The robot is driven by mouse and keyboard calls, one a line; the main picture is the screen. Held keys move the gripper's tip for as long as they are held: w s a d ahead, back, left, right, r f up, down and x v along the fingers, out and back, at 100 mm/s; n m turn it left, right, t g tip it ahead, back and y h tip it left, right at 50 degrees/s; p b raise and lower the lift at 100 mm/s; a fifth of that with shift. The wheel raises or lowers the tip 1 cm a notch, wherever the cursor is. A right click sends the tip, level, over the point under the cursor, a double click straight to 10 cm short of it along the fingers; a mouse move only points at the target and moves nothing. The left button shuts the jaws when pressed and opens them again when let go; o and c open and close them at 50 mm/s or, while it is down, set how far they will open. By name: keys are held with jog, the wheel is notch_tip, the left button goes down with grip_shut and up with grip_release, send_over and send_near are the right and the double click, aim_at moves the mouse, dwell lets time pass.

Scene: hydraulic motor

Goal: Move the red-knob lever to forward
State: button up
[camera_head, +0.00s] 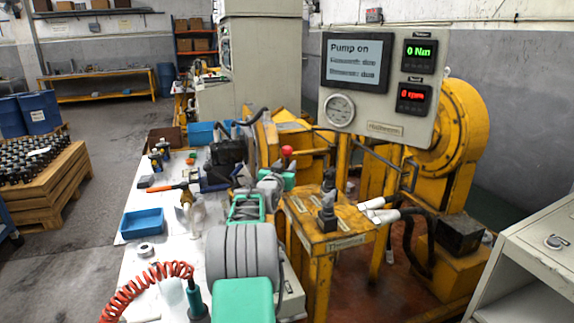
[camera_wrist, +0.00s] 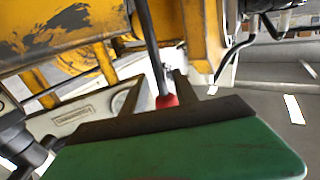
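The red knob (camera_head: 287,150) shows just above the end of my arm in the head view, near the yellow machine. In the wrist view the red knob (camera_wrist: 166,101) sits on a dark lever rod (camera_wrist: 150,45) close in front of the green palm. My gripper (camera_wrist: 160,92) has dark fingers standing apart, with the knob at or between them. Contact cannot be made out. In the head view my gripper (camera_head: 285,165) is small and partly hidden. The display panel (camera_head: 356,62) reads "Pump on", with smaller lines below that are hard to read.
Green digits (camera_head: 419,52) read 0 Nm and red digits (camera_head: 411,95) read 0 rpm. A white bench (camera_head: 160,260) with a blue bin (camera_head: 142,224) is on the left.

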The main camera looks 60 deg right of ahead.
jog(key=shift+w+d, duration=0.2)
jog(key=shift+d, duration=0.75)
grip_shut()
dwell(0.7)
